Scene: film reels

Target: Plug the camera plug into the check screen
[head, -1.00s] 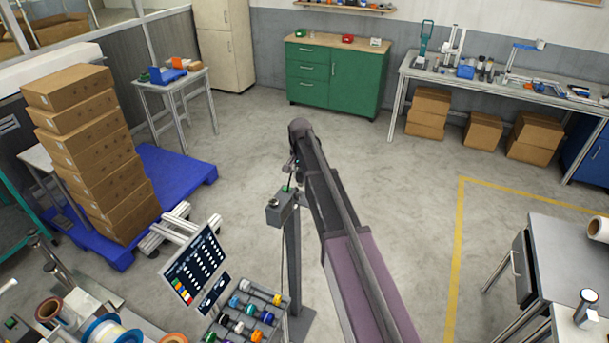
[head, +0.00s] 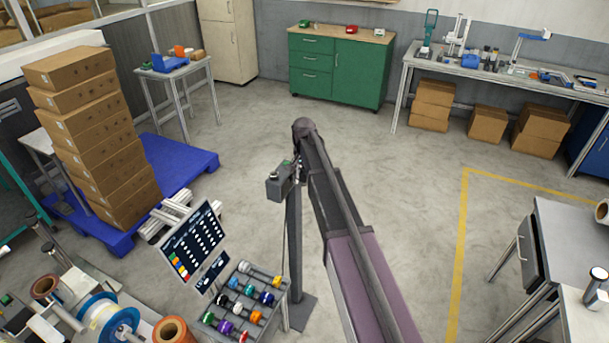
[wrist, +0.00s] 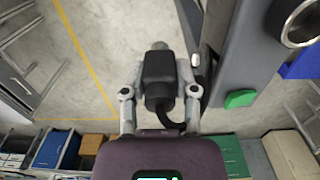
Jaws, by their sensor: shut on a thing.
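In the wrist view my gripper (wrist: 160,66) is shut on a black, box-shaped plug (wrist: 160,75) with a dark cable curving from its near end. The plug is held above the floor, beside a grey housing (wrist: 228,75) on the right and apart from any socket I can see. In the head view my arm reaches away, and its end with the plug is mostly hidden behind the arm. A dark, tilted screen (head: 190,245) with rows of marks and coloured blocks stands at lower left. No plug socket is visible on it.
A grey box (head: 281,184) on a post stands just left of my arm. A rack of coloured spools (head: 245,305) is below it. Floor beyond the arm is clear.

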